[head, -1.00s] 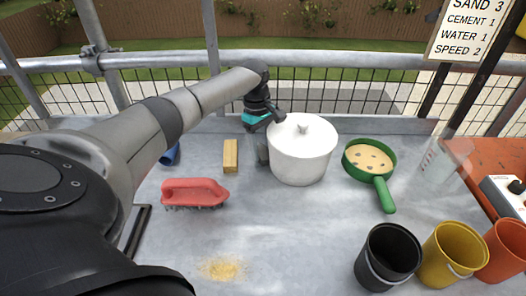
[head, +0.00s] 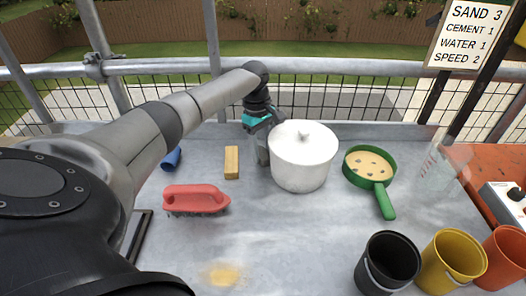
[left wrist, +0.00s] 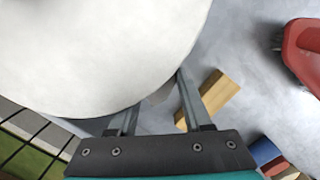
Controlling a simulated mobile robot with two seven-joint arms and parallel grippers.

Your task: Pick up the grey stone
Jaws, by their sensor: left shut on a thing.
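My left gripper (head: 262,146) points down at the left side of the white lidded pot (head: 300,165). In the left wrist view its two fingers (left wrist: 158,108) stand apart, with a small grey stone (left wrist: 160,94) between them. The gripper is shut on this stone. The pot's lid (left wrist: 90,50) hides part of the stone and of the fingertips in that view. The stone cannot be made out in the head view. My right gripper is not in view.
A wooden block (head: 232,162) and a red brush (head: 196,199) lie left of the pot. A green sieve (head: 384,203) with sand and dark lumps is to its right. Black (head: 390,262), yellow (head: 452,255) and orange (head: 506,252) buckets stand front right. The front middle is mostly clear.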

